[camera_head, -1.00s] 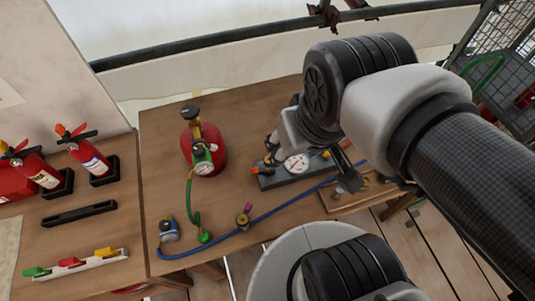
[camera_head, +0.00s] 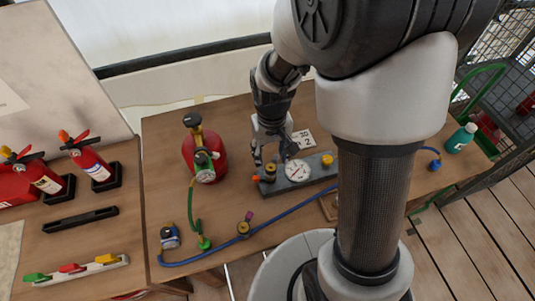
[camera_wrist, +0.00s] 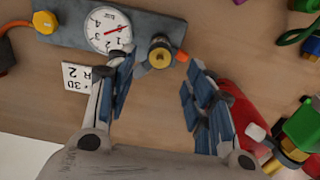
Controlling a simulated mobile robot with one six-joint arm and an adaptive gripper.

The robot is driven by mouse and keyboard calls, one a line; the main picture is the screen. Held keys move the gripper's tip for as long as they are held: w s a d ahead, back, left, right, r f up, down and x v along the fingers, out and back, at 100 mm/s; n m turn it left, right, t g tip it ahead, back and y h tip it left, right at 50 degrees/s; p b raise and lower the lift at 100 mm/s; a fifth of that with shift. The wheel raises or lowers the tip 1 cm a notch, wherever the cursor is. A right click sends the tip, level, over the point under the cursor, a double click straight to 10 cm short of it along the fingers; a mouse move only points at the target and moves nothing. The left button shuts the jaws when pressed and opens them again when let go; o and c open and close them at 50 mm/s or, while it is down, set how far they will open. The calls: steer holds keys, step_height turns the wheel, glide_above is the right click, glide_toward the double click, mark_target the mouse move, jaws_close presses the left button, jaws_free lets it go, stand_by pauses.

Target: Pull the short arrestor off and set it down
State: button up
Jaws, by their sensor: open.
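A grey block (camera_head: 310,178) on the wooden table carries a white dial gauge (camera_head: 297,170). A short brass fitting with a dark top (camera_head: 270,170) stands at its left end, with an orange tip beside it; I take this to be the short arrestor. It also shows in the wrist view (camera_wrist: 160,50). A yellow hex fitting (camera_head: 327,160) sits at the block's right end. My gripper (camera_head: 270,155) points down over the left end. In the wrist view my gripper (camera_wrist: 160,72) is open and empty, with the fitting just beyond the gap between its fingertips. No contact is visible.
A red cylinder (camera_head: 191,149) with a green hose stands close left of the block. A blue hose (camera_head: 290,209) runs along the front, near a brass fitting with a purple knob (camera_head: 244,226). A white card (camera_wrist: 80,75) lies behind the block. Bare table shows between cylinder and hose.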

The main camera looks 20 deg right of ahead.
mark_target(269, 168)
steer(key=shift+f, duration=0.15)
step_height(269, 168, down, 9)
steer(key=b, duration=0.7)
steer(key=shift+s, duration=0.1)
stand_by(0.3)
steer(key=shift+a, duration=0.35)
stand_by(0.7)
steer(key=shift+c, duration=0.2)
jaws_close()
stand_by(0.4)
steer(key=shift+r, duration=0.2)
steer(key=shift+r+p, duration=2.65)
steer(key=shift+r, duration=0.35)
